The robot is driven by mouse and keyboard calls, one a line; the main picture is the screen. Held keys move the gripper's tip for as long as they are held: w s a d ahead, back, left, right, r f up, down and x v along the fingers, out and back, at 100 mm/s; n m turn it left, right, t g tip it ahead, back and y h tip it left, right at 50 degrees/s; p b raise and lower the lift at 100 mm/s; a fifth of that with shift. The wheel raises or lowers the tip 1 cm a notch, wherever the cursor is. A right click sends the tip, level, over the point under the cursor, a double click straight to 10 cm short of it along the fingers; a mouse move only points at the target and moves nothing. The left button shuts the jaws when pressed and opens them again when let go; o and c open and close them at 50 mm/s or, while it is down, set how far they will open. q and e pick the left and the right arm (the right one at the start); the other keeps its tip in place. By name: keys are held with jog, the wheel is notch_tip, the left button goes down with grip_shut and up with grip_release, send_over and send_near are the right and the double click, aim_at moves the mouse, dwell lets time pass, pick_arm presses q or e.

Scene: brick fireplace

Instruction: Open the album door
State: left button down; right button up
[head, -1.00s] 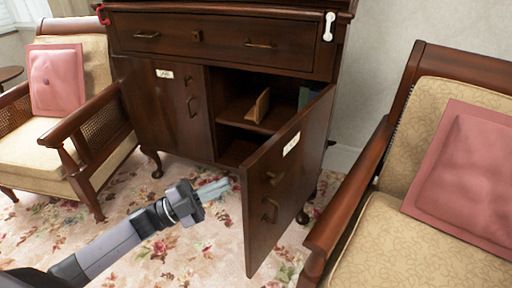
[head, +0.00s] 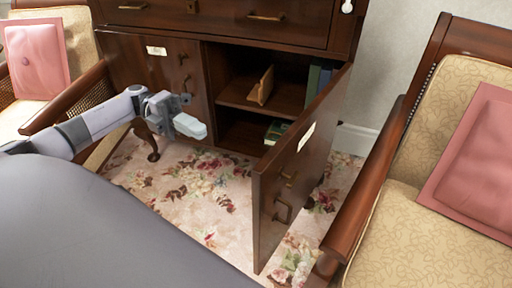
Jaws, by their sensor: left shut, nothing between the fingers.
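A dark wooden cabinet has two lower doors. Its right door (head: 294,185) stands wide open, swung out towards me, with a white label (head: 307,136) and two metal fittings on its face. Its left door (head: 148,77) is shut and has a white label (head: 157,51) and a handle. The label writing is too small to read. My left gripper (head: 192,126) is shut and empty, in front of the left door's lower right part, apart from the open door. My right gripper is out of view.
Books (head: 315,82) and a light wooden piece (head: 261,86) stand inside the open compartment. A cushioned armchair (head: 392,216) is close to the open door on the right; another (head: 90,40) is at left. Floral carpet (head: 190,190) lies clear between.

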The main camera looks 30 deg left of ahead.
pick_arm(q)
jog(key=d, duration=1.4)
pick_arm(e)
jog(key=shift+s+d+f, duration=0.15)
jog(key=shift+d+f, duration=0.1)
pick_arm(q)
jog(key=shift+s, duration=0.1)
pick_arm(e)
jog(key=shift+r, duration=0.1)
